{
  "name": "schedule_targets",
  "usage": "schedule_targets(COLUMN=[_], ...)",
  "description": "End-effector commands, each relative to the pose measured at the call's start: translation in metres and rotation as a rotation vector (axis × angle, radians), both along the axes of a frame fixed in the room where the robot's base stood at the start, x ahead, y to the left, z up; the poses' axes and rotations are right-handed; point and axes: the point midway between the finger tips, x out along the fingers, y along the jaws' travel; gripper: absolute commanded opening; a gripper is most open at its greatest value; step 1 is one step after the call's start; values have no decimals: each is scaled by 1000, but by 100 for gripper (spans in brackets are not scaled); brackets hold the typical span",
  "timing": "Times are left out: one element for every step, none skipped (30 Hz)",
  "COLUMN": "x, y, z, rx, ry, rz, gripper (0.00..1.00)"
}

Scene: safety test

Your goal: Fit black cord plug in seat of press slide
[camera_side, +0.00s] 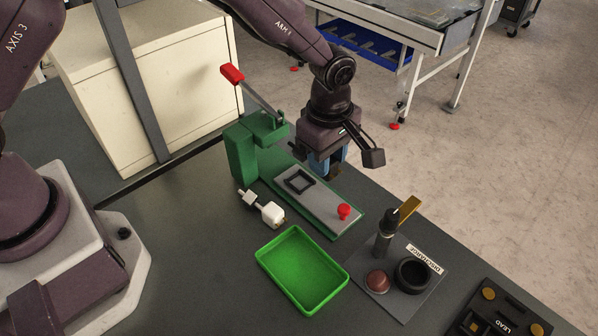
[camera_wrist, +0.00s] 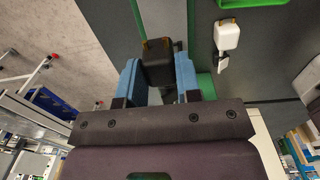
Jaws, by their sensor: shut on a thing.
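My gripper (camera_side: 334,168) has blue fingers and is shut on a black cord plug (camera_wrist: 158,64) with gold-coloured prongs in the wrist view. In the side view the plug is mostly hidden by the fingers. The green press (camera_side: 241,152) has a raised lever with a red handle (camera_side: 232,73). Its grey slide (camera_side: 319,203) carries a black square frame, the seat (camera_side: 300,181), which looks empty. A red knob (camera_side: 344,211) is at the slide's front end. My gripper appears over or just beyond the slide's far edge; its exact height is unclear. The seat is not visible in the wrist view.
A white plug (camera_side: 270,213) lies beside the press, also in the wrist view (camera_wrist: 227,36). An empty green tray (camera_side: 337,292) is in front. A discharge plate (camera_side: 408,305) with an upright tool and black ring, and a black LEAD block (camera_side: 500,318), are at right.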

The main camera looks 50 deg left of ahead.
Motion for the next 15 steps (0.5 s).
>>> schedule_targets(x=[0, -1, -3, -3, -4, -4, -4, -4, -4, -4, -4, -4, -4, -4, -4], y=[0, 0, 1, 1, 1, 1, 1, 1, 1, 1, 1, 1, 1, 1, 1], z=[1, 1, 0, -2, -3, -5, -7, -10, -14, -17, -19, -23, -26, -29, -33], rx=[3, 5, 7, 8, 8, 8, 8, 8, 8, 8, 8, 8, 8, 8, 7], ry=[9, 15, 22, 25, 26, 26, 26, 26, 26, 26, 26, 26, 25, 25, 25], rz=[-3, -4, -5, -5, -6, -6, -6, -6, -6, -6, -5, -5, -5, -5, -5], gripper=[7, 7, 7, 7, 7, 7, 7, 7, 7, 7, 7, 7, 7, 7, 7])
